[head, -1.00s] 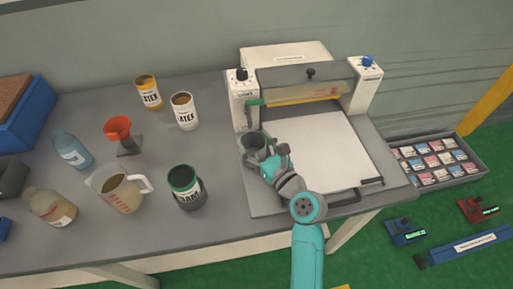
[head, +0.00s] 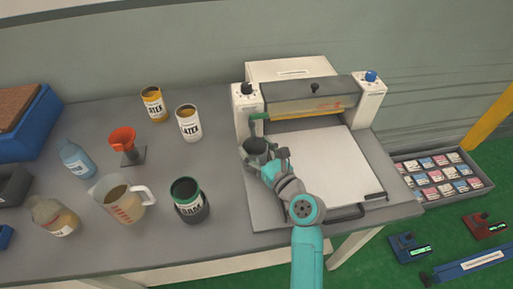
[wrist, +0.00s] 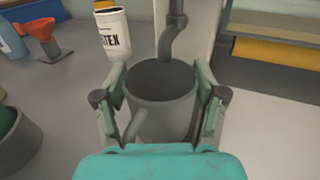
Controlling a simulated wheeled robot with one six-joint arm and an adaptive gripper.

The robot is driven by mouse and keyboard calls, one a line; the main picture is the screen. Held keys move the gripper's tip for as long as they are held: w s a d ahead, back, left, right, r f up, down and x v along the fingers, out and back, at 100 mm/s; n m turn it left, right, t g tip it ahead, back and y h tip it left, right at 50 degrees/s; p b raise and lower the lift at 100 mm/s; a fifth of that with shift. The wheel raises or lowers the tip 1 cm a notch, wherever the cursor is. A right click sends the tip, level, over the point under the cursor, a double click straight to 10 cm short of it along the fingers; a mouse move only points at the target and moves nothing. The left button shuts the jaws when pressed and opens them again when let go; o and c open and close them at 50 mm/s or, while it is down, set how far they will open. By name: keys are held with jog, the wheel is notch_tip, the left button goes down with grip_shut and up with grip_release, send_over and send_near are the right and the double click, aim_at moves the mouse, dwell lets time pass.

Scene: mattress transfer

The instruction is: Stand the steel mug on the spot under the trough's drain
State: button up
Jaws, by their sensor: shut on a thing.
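The steel mug (head: 256,147) is a grey cup held upright at the left side of the coating machine; it also shows in the wrist view (wrist: 160,108). My gripper (wrist: 160,100) is shut on it, one finger on each side, with the mug's handle toward me. The drain (wrist: 174,30) is a dark bent pipe whose lower end is just behind or above the mug's far rim. The green-ended trough (head: 305,108) runs across the machine above. The spot under the drain is hidden by the mug, and I cannot tell whether the mug's base touches the surface.
The machine's white bed (head: 315,165) lies to the right. A dark green-rimmed can (head: 189,203) stands to the left. A white can (head: 188,123), a yellow can (head: 153,104), a jug (head: 118,203) and a red funnel (head: 124,140) stand further left.

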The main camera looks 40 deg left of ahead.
jog(key=shift+f, duration=0.3)
jog(key=o, duration=1.3)
jog(key=v, duration=1.2)
jog(key=shift+d, duration=0.1)
